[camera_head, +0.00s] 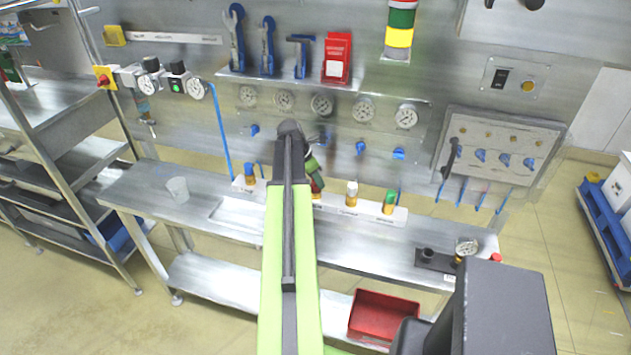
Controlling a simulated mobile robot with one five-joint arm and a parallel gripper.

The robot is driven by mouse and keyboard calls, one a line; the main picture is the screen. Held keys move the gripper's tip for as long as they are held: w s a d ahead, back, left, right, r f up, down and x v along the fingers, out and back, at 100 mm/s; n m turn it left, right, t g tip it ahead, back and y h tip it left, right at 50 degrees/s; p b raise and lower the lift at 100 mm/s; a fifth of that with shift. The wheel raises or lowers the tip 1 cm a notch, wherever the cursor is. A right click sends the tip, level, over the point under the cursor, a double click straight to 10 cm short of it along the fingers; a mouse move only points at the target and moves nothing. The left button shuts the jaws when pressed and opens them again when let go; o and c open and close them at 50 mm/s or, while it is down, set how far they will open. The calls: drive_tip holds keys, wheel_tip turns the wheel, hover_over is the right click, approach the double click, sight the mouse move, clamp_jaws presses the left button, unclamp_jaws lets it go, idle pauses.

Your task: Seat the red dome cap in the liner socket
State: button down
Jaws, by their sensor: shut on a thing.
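My gripper (314,178) reaches over the back of the steel bench, beyond my green and grey arm. A small red piece (318,184) shows at its tip, just above the bottle rack. I take this to be the red dome cap, with my gripper shut on it. Most of it is hidden by the wrist, and its dome shape cannot be made out. I cannot tell whether it touches the rack. The liner socket cannot be made out in this view.
The white rack (333,207) holds small bottles with blue, white and green tops. A clear cup (178,189) stands at the bench's left. A black fixture with a gauge (467,246) and another small red thing (496,257) are at the right end. A red bin (383,314) is below.

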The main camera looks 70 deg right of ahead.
drive_tip(key=shift+f+b, duration=0.65)
drive_tip(key=shift+f, duration=0.05)
drive_tip(key=c, duration=0.9)
unclamp_jaws()
drive_tip(key=shift+r, duration=0.1)
drive_tip(key=shift+r+p, duration=0.2)
drive_tip(key=shift+p, duration=0.1)
drive_tip(key=p+v, duration=1.5)
drive_tip(key=v, duration=0.2)
drive_tip(key=shift+p, duration=0.3)
drive_tip(key=shift+f, duration=0.1)
